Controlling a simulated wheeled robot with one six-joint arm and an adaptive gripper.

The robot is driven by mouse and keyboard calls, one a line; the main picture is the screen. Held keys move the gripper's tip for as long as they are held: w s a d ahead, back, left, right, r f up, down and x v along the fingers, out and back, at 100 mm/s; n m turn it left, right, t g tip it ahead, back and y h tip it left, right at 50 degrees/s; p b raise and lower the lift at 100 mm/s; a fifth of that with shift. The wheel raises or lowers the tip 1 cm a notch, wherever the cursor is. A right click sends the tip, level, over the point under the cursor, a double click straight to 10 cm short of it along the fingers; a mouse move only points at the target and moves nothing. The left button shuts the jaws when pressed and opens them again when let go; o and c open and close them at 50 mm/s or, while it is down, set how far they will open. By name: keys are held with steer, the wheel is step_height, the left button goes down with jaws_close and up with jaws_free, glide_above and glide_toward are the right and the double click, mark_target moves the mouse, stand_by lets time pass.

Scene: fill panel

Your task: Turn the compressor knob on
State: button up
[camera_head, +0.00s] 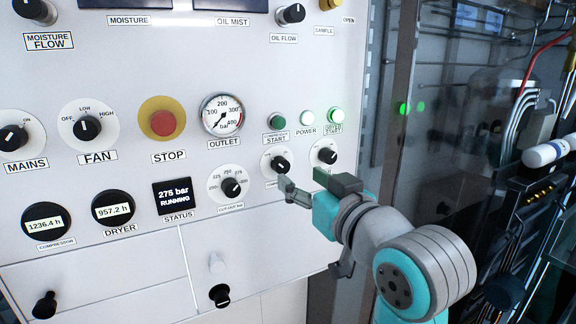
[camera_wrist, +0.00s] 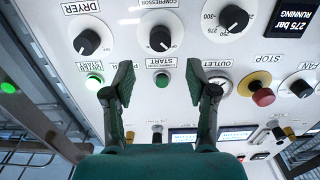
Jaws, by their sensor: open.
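The compressor knob (camera_wrist: 161,38) is a black knob on a round white plate under the label COMPRESSOR, seen upside down in the wrist view. Its white mark appears toward the lower right there. In the head view the knob (camera_head: 281,163) sits below the START button, just above my gripper. My gripper (camera_wrist: 160,82) is open and empty, its two fingers spread to either side of the knob's column. The fingertips appear level with the START button (camera_wrist: 162,79) in the wrist view, apart from the knob. My gripper (camera_head: 300,190) is in front of the panel's right part.
The dryer knob (camera_head: 327,156) is right of the compressor knob; the pressure knob (camera_head: 232,188) is left. The red STOP button (camera_head: 162,123) is farther left. The status display (camera_head: 177,197) reads 275 bar RUNNING. Pipes and equipment stand right of the panel.

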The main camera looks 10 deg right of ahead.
mark_target(284, 166)
steer(key=x, duration=0.7)
steer(key=shift+w+f, duration=0.1)
steer(key=shift+w, duration=0.25)
jaws_close()
